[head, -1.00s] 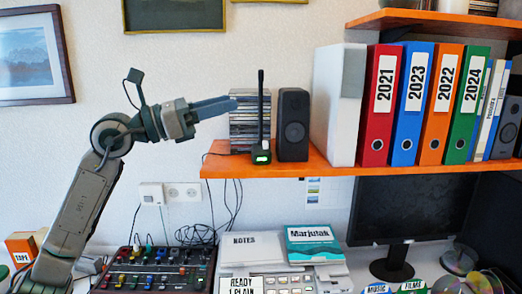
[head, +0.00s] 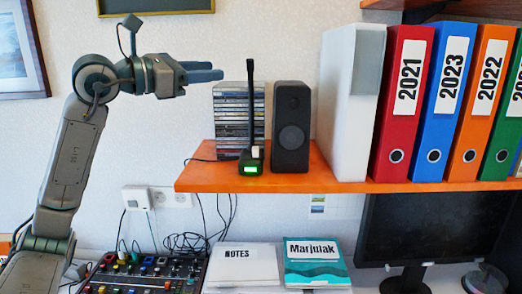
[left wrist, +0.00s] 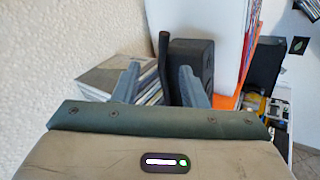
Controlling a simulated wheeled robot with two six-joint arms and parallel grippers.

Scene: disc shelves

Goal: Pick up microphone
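The microphone (head: 251,120) is a thin black upright stick on a small green-lit base, standing on the orange shelf (head: 300,183) near its left end. In the left wrist view the black stick (left wrist: 163,60) shows between the two fingers, farther off. My left gripper (head: 216,70) is left of the stick's upper part in the head view, apart from it and above the top of the CD stack. Its fingers (left wrist: 159,68) are spread with nothing held between them. The microphone's base is hidden in the left wrist view. My right gripper is in neither view.
A CD stack (head: 232,120) stands close behind and left of the microphone. A black speaker (head: 290,128) stands just to its right, then a white box (head: 345,110) and coloured binders (head: 401,100). A mixer (head: 145,274) and books (head: 242,265) lie on the desk below.

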